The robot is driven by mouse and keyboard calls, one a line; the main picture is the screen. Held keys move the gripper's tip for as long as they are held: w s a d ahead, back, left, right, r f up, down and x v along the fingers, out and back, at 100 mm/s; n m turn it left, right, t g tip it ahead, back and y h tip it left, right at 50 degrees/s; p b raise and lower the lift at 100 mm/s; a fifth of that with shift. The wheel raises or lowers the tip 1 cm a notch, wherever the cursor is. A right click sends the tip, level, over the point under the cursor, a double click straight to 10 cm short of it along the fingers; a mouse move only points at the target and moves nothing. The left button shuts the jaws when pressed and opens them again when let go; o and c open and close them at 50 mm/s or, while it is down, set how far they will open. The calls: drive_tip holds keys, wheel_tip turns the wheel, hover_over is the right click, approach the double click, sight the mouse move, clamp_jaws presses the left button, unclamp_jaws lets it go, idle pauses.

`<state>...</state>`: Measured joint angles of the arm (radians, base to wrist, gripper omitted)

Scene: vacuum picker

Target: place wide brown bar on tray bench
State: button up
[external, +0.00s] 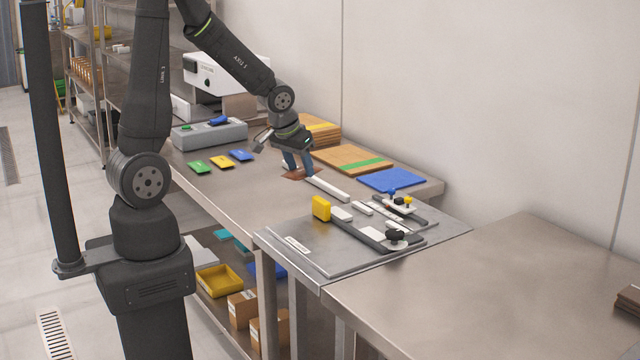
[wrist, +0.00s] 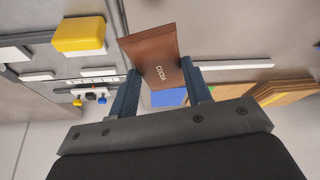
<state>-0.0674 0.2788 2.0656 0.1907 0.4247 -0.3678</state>
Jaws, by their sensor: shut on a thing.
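The wide brown bar (external: 293,174) is a flat brown piece; in the wrist view the bar (wrist: 150,57) shows the word COCOA. My gripper (external: 298,163) is shut on it, with one blue finger on each side; the gripper also shows in the wrist view (wrist: 160,78). The bar is low over the steel bench (external: 262,192), left of a long pale strip; I cannot tell whether it touches the surface. No surface is labelled as the tray bench. A lower steel bench (external: 470,290) stands at the front right, mostly bare.
A grey plate (external: 310,258) carries a yellow block (external: 321,208), white blocks and dark rails with knobs. Green, yellow and blue packets (external: 222,162) lie left of my gripper. Wooden boards (external: 345,158) and a blue board (external: 392,179) lie behind. A dark brown stack (external: 630,302) sits at the right edge.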

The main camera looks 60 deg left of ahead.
sight(289, 171)
drive_tip(key=s, duration=0.2)
drive_tip(key=s+a+n, duration=0.1)
drive_tip(key=shift+a+r, duration=0.1)
drive_tip(key=shift+r, duration=0.15)
drive_tip(key=shift+y, duration=0.3)
drive_tip(key=a+f, duration=0.2)
drive_tip(key=a, duration=0.2)
drive_tip(key=a+f, duration=0.2)
drive_tip(key=a, duration=0.2)
drive_tip(key=a+f, duration=0.2)
drive_tip(key=a, duration=0.1)
drive_tip(key=shift+w+a+f, duration=0.4)
drive_tip(key=shift+f, duration=2.05)
drive_tip(key=shift+f, duration=0.15)
drive_tip(key=o, duration=1)
